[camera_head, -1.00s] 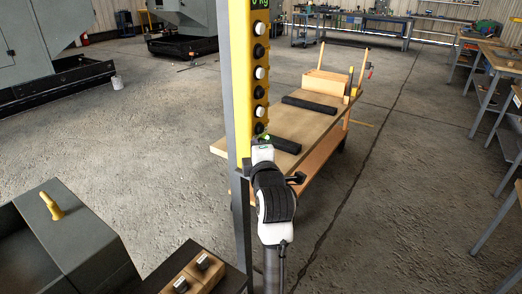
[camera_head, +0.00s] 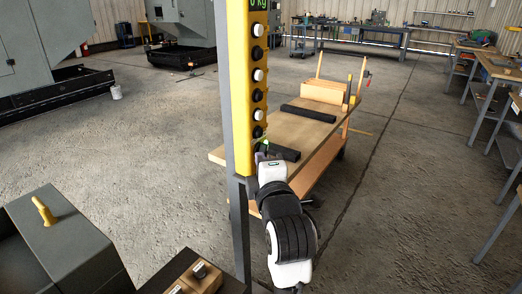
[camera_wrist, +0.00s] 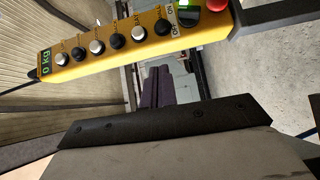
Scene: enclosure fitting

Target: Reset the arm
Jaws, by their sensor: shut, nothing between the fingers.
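My arm rises at the lower middle of the head view, white with dark bands. Its far end, my gripper (camera_head: 263,150), is close to the lower end of a yellow control box (camera_head: 241,95). The fingertips are small and hard to make out there; I see nothing held. The control box has a column of black and white buttons and a "0 kg" display. The wrist view shows this box (camera_wrist: 110,47) across the top, with a red button (camera_wrist: 215,4) and a green-lit part at its right end. I cannot tell whether my gripper touches the box.
A grey post (camera_head: 239,230) carries the box. Behind it stands a wooden cart (camera_head: 311,128) with dark bars on top. A grey enclosure with a yellow handle (camera_head: 44,211) is at lower left, beside wooden blocks (camera_head: 201,275). Open concrete floor lies left and right.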

